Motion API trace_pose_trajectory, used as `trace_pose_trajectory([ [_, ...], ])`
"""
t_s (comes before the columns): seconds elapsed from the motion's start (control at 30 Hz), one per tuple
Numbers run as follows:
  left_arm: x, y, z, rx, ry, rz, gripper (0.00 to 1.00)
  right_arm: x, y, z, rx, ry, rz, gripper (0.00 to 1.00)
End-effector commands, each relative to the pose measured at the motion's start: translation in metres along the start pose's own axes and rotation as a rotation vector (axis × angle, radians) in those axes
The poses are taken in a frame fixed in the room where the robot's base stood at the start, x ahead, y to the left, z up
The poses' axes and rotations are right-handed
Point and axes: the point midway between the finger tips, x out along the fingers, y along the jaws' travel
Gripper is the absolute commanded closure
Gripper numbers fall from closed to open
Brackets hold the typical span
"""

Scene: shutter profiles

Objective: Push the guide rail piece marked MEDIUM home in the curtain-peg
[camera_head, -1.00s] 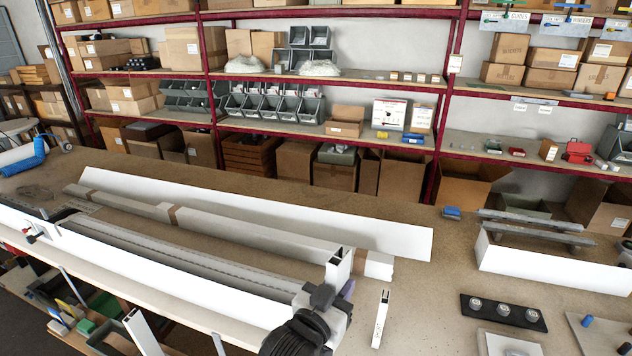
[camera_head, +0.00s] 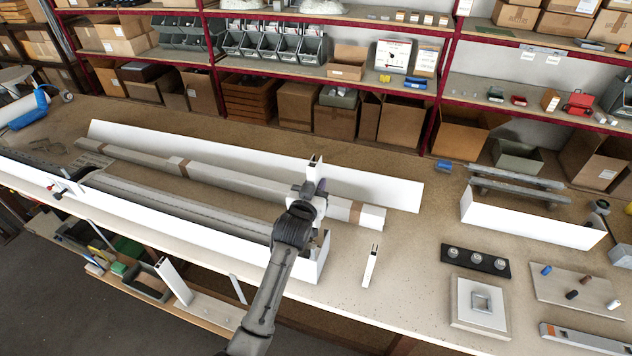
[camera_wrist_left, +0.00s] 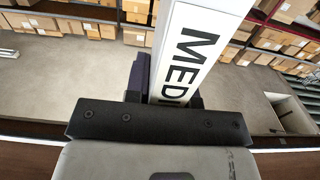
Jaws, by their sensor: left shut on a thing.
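My left gripper (camera_head: 316,190) is shut on a white rail piece (camera_head: 314,166) and holds it above the bench, over the long cartons. In the left wrist view the piece (camera_wrist_left: 195,50) shows dark letters "MED"; the rest of the word is hidden by the gripper. In the head view its dark hollow top end shows and its lower end is hidden. I cannot tell for certain which thing is the curtain-peg. My right gripper is not in view.
Long cartons (camera_head: 235,180) lie between white panels. Bare bench lies around the second piece.

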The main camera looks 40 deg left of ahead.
Motion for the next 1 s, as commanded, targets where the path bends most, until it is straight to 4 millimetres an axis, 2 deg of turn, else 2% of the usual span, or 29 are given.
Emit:
trace_pose_trajectory([
  [0.53, -0.001, 0.001, -0.003, 0.000, 0.001, 0.002, 1.00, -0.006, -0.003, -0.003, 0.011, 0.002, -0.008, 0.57],
  [1.0, -0.001, 0.001, 0.033, 0.000, 0.000, 0.002, 1.00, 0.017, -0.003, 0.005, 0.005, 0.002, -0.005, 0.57],
])
